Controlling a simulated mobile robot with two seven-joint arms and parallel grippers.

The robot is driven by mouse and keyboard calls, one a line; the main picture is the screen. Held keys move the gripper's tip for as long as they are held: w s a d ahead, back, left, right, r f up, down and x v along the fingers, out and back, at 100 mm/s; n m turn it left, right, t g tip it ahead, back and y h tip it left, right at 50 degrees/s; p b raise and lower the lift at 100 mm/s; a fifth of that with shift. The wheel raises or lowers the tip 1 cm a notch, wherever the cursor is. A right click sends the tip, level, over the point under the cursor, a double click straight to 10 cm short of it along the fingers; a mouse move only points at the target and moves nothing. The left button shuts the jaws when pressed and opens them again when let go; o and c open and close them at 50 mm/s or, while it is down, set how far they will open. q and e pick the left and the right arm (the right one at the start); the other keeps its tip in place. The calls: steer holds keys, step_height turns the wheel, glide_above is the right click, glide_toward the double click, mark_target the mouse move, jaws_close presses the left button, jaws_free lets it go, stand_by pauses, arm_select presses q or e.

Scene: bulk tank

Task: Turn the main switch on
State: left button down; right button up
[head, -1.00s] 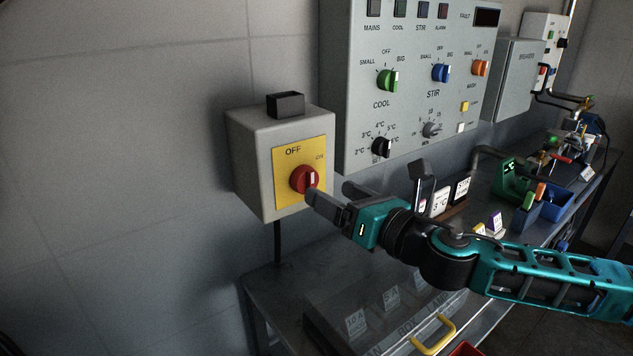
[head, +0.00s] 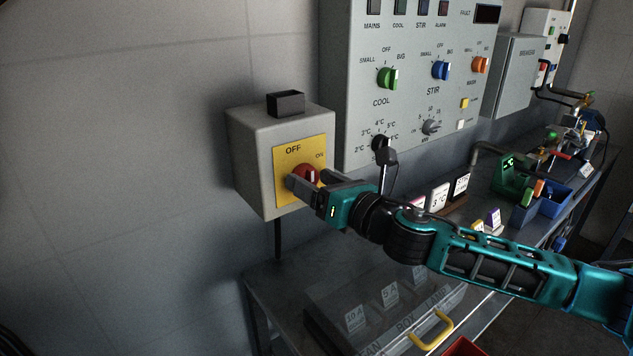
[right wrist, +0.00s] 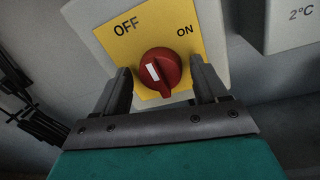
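The main switch is a red round knob (head: 306,171) on a yellow plate (head: 289,156) marked OFF and ON, on a grey wall box (head: 252,160). In the right wrist view the knob (right wrist: 160,72) shows its white mark pointing up and left, toward OFF. My right gripper (head: 308,180) is at the knob. In the right wrist view its fingers (right wrist: 161,78) stand apart, one on each side of the knob, with gaps showing, so it is open. In the head view one finger hides part of the knob. My left gripper is not in view.
A large control panel (head: 355,90) with coloured knobs hangs to the right of the switch box. Below it is a metal bench (head: 275,285) with labels, small holders and a yellow handle (head: 433,333). The wall left of the box is bare.

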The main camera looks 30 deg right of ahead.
steer(key=c, duration=0.9)
steer(key=shift+m, duration=0.3)
steer(key=m, duration=0.4)
steer(key=shift+f, duration=0.1)
steer(key=m+p, duration=0.1)
steer(key=m, duration=0.4)
steer(key=shift+d+t, duration=0.1)
steer(key=shift+t, duration=0.3)
steer(key=m+p, duration=0.1)
steer(key=m, duration=0.4)
steer(key=shift+f+h+p, duration=0.15)
steer(key=shift+h+p, duration=0.2)
steer(key=shift+h, duration=0.05)
steer(key=shift+f+m+h+p, duration=0.1)
steer(key=shift+m+h+p, duration=0.2)
steer(key=shift+m+p, duration=1.15)
steer(key=shift+m+b, duration=0.6)
steer(key=shift+m, duration=0.25)
steer(key=o, duration=1)
